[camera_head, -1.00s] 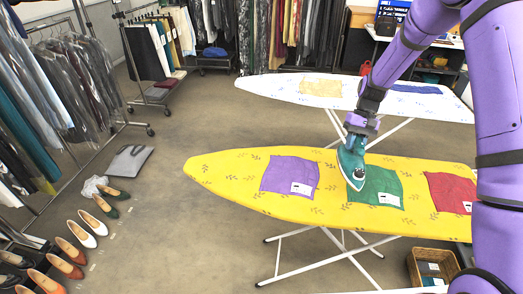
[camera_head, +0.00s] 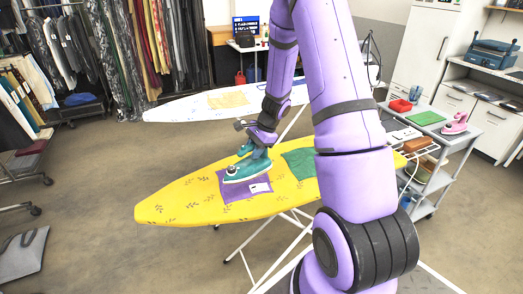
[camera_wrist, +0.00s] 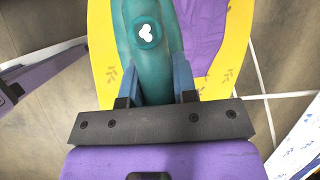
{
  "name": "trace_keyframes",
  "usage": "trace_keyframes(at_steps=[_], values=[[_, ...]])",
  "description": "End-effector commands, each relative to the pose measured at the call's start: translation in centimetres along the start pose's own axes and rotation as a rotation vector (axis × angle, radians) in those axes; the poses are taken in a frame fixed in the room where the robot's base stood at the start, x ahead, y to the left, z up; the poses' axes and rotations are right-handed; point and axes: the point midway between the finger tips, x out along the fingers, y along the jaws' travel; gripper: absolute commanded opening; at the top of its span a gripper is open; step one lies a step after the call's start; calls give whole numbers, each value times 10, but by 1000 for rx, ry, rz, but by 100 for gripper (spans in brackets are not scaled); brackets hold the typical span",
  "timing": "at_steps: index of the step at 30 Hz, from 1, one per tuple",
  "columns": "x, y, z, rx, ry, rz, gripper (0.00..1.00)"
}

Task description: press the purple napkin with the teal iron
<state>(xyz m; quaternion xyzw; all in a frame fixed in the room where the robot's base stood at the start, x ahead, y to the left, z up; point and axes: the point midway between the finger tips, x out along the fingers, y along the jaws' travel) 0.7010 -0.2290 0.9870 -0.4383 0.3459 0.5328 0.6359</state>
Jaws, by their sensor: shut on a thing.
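The purple napkin (camera_head: 231,188) lies on the yellow ironing board (camera_head: 165,206), with a small white label near its front right corner. My gripper (camera_head: 256,152) is shut on the teal iron (camera_head: 237,172). The iron is over the back part of the purple napkin and covers some of it. I cannot tell whether its sole touches the cloth. In the wrist view the iron (camera_wrist: 147,60) sits between the fingers (camera_wrist: 158,85), and the purple napkin (camera_wrist: 203,28) shows to its right.
A green napkin (camera_head: 300,164) lies on the board right of the purple one, partly behind my arm. A white ironing board (camera_head: 180,108) with a yellow cloth (camera_head: 228,99) stands behind. A grey trolley (camera_head: 465,137) with a pink iron (camera_head: 454,124) stands at the right.

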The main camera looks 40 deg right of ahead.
Motion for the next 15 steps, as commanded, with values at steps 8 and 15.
trace_keyframes(at_steps=[8, 15], values=[[-12, 18, -25, 220, 43, -91, 0], [6, 23, -33, 224, 44, -91, 0]])
